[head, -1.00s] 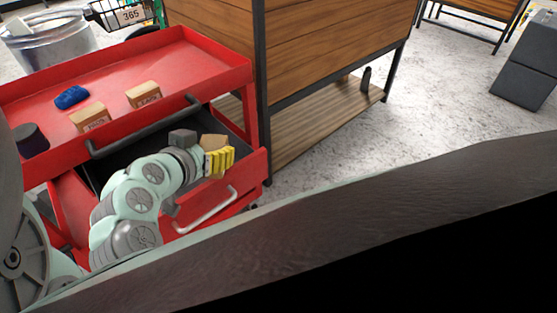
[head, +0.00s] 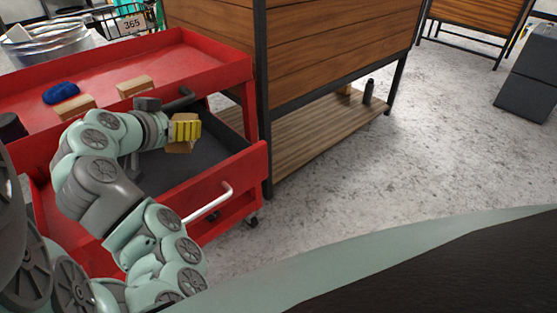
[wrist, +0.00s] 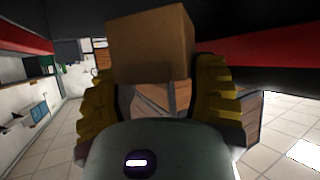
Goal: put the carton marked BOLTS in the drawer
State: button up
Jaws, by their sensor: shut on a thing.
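My gripper (head: 186,130), with yellow ribbed fingers, is shut on a brown carton (head: 179,148). The carton shows below the fingers in the head view, above the drawer's inside. It also shows between the fingers in the wrist view (wrist: 152,45). No marking can be read on its visible sides, so I cannot tell if it is the BOLTS one. The drawer (head: 226,160) of the red cart is pulled open, with a dark floor and a white handle (head: 208,203). My arm hides its left part.
On the red cart's top tray (head: 190,55) lie two more brown cartons (head: 75,108) (head: 135,86), their labels unreadable, and a blue item (head: 61,93). A dark cup-like object (head: 12,127) stands at the tray's left. A wooden bench (head: 330,50) stands close on the right.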

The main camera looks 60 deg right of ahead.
aim_at(183, 145)
notch_tip(183, 145, down, 5)
jog(key=shift+s+a+r+b, duration=0.1)
jog(key=shift+r+b, duration=0.05)
jog(key=shift+b, duration=0.3)
jog(key=shift+w+f+b, duration=0.2)
jog(key=shift+f+b, duration=0.45)
jog(key=shift+f, duration=1.3)
jog(key=shift+w+f, duration=0.15)
jog(key=shift+w, duration=0.1)
jog(key=shift+f, duration=0.1)
jog(key=o, duration=1.3)
